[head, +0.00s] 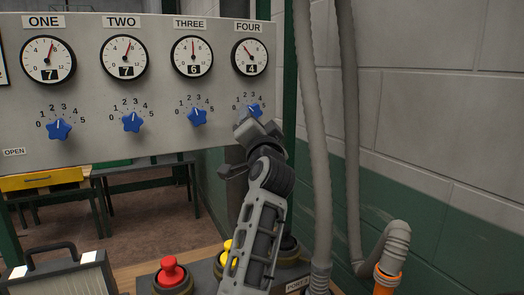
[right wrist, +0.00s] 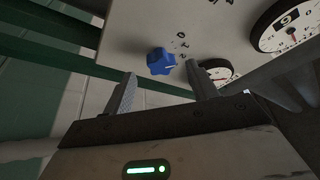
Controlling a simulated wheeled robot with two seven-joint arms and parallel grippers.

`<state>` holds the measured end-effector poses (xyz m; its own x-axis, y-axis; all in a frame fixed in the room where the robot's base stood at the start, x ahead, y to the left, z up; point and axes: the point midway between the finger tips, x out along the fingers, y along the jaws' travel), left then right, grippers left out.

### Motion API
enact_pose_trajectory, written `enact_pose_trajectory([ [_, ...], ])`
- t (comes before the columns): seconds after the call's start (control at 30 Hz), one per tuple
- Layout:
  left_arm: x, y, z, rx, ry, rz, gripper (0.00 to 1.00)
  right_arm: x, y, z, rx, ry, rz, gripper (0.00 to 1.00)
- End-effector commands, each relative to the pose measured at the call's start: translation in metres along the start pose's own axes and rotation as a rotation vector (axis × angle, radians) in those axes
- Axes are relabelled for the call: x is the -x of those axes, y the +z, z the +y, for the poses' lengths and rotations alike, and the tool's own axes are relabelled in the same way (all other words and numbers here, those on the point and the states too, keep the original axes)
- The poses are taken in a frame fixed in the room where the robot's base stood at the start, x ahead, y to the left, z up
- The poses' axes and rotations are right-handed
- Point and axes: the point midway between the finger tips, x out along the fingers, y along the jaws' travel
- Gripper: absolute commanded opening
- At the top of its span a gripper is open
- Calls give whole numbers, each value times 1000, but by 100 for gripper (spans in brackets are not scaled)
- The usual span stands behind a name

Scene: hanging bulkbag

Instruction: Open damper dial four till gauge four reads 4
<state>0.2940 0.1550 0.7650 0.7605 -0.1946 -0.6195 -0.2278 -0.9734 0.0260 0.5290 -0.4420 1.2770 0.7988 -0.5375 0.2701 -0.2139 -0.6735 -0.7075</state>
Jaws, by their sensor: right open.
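Gauge four (head: 249,57) is at the right end of the grey panel; its window shows 4 and its needle points up and left. Below it is damper dial four (head: 254,110), a blue star knob partly hidden by my right gripper (head: 262,129). In the right wrist view, dial four (right wrist: 161,62) shows between and beyond the two fingertips, with a pale mark on its right side. My right gripper (right wrist: 162,84) is open there, with a gap around the dial and nothing held. My left gripper is not in view.
Gauge three (head: 192,57) shows 6, with its blue dial (head: 197,117) left of my gripper. Grey hoses (head: 312,130) hang close to the right of my arm. A red button (head: 171,272) and a yellow button (head: 227,250) stand below.

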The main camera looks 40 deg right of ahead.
Motion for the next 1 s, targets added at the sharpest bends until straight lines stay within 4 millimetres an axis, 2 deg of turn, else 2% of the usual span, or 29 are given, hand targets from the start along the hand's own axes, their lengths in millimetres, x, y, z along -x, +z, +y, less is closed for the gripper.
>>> enact_pose_trajectory([
  [0.03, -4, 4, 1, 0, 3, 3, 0, 15, 3, 3, -1, 0, -1, 58],
  [0.1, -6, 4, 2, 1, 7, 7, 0, 33, 4, 3, -1, 1, -2, 58],
  [0.3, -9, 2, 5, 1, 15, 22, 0, 80, 3, 3, 1, 1, -2, 58],
  [0.5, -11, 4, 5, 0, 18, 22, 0, 110, 2, 2, 4, 1, -1, 58],
  [0.7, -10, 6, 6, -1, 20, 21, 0, 120, 1, 1, 1, 2, -2, 58],
  [1.0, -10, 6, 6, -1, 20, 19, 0, 120, 0, 0, 0, 1, -2, 58],
])
